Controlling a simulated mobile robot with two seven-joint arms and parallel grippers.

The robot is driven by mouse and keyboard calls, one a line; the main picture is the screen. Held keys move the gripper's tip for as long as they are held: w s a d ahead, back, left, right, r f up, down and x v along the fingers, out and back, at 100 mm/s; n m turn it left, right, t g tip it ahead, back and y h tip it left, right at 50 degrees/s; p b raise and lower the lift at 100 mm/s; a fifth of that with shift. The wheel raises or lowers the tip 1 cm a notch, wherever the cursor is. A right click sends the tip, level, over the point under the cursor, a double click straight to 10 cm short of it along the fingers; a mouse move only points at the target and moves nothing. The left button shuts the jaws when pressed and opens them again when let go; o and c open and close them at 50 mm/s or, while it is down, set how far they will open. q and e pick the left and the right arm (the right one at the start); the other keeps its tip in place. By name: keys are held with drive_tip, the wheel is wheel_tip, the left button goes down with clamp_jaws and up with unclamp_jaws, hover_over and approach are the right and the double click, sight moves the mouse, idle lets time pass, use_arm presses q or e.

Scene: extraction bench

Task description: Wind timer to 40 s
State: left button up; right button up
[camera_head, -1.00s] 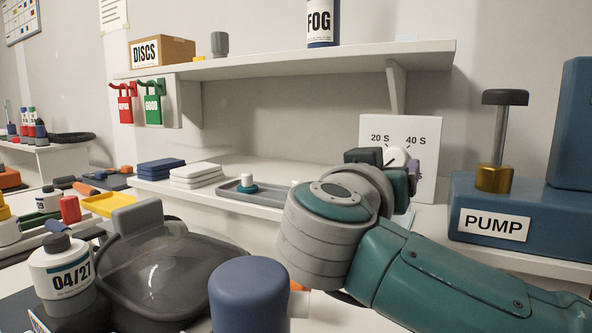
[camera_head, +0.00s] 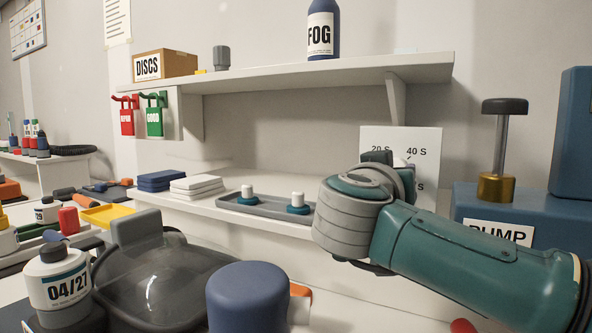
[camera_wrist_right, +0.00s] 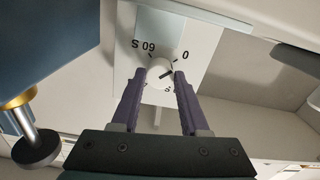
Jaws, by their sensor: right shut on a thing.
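The timer is a white upright panel (camera_head: 430,145) at the right of the lower shelf, with "20 S" and "40 S" printed along its top. My right wrist covers much of its face in the head view. In the right wrist view the dial appears upside down, with "60 S" and "0" showing beside a round white knob (camera_wrist_right: 160,72). My right gripper (camera_wrist_right: 161,78) is shut on the knob, one purple finger on each side. A dark line shows on the knob, but I cannot tell which mark it points to. My left gripper is not in view.
The blue pump (camera_head: 520,205) with its upright plunger stands right of the timer. A grey tray (camera_head: 258,208) with two white-topped pieces lies on the shelf to the left. A dark blue cap (camera_head: 248,295) and a grey clear-lidded vessel (camera_head: 160,275) stand in front.

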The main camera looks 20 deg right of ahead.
clamp_jaws()
drive_tip(key=shift+p, duration=0.4)
drive_tip(key=m+p, duration=0.1)
drive_tip(key=p, duration=0.5)
drive_tip(key=shift+r+m, duration=0.3)
drive_tip(key=shift+m, duration=0.1)
drive_tip(key=shift+f+p, duration=0.1)
drive_tip(key=shift+p, duration=0.3)
drive_tip(key=shift+f+m, duration=0.15)
drive_tip(key=shift+m, duration=0.45)
drive_tip(key=shift+f+m, duration=0.1)
drive_tip(key=shift+m, duration=1.9)
